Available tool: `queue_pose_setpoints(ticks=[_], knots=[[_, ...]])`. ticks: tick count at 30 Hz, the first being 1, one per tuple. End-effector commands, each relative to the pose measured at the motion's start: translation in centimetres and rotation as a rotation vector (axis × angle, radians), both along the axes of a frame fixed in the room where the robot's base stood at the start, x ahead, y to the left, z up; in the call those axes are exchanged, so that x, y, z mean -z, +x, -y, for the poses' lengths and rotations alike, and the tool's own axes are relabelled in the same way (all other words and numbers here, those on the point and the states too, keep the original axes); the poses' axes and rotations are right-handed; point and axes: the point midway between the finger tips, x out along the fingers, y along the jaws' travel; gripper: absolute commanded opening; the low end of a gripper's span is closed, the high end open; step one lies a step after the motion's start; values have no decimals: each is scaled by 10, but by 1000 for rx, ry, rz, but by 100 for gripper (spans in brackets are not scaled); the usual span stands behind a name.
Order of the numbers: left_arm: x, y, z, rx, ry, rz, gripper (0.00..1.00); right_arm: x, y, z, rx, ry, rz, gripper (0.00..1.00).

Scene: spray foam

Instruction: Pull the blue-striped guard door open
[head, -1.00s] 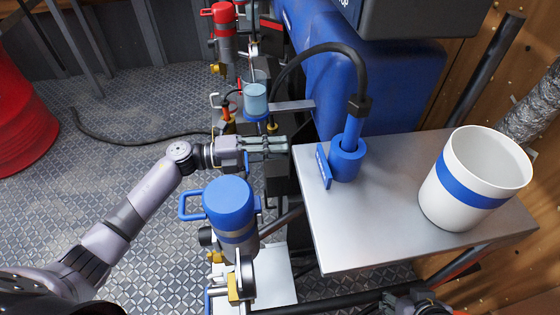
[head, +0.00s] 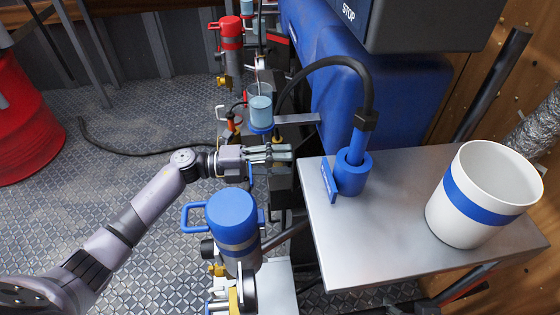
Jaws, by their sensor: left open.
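No blue-striped guard door can be made out for certain in the head view. My left gripper (head: 292,153) is open, its fingers pointing right, between the blue-capped canister and the small cup of blue liquid. Dark machine parts lie right at its fingertips, and I cannot tell whether it touches them. The blue machine body (head: 325,85) stands behind, with a black box marked STOP (head: 400,22) above it. My right gripper is not clearly visible.
A steel table (head: 385,225) at right holds a white bucket with a blue band (head: 482,200) and a blue nozzle holder (head: 351,172) with a black hose. A blue-capped canister (head: 232,222) stands close below my left gripper. A red drum (head: 28,120) is far left.

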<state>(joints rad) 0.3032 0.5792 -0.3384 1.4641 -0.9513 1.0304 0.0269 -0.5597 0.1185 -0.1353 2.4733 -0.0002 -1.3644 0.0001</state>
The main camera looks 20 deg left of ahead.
Motion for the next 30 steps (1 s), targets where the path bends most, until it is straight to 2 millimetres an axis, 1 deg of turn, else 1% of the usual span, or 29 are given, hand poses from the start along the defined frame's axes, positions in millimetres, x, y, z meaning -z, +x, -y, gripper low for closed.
queue_pose_setpoints(ticks=[2,5,8,15,19,21,24,30], knots=[[0,-1,-3,-1,1,0,41,1,0,-1,-1,1,-2,41],[1,-4,-13,-2,3,-1,41,1,0,-1,-1,1,-2,41],[1,-10,-31,-3,4,-3,41,0,0,0,0,1,-1,41],[1,-26,-79,-2,3,-3,41,0,0,0,0,1,-1,41],[1,-32,-99,-2,3,-2,41,0,0,0,0,1,-1,41],[1,-35,-106,-1,1,-3,41,0,0,0,0,1,-1,41],[1,-37,-112,0,1,-1,41,0,0,0,0,1,-1,41],[0,-38,-114,0,0,0,41,0,0,0,0,0,0,41]])
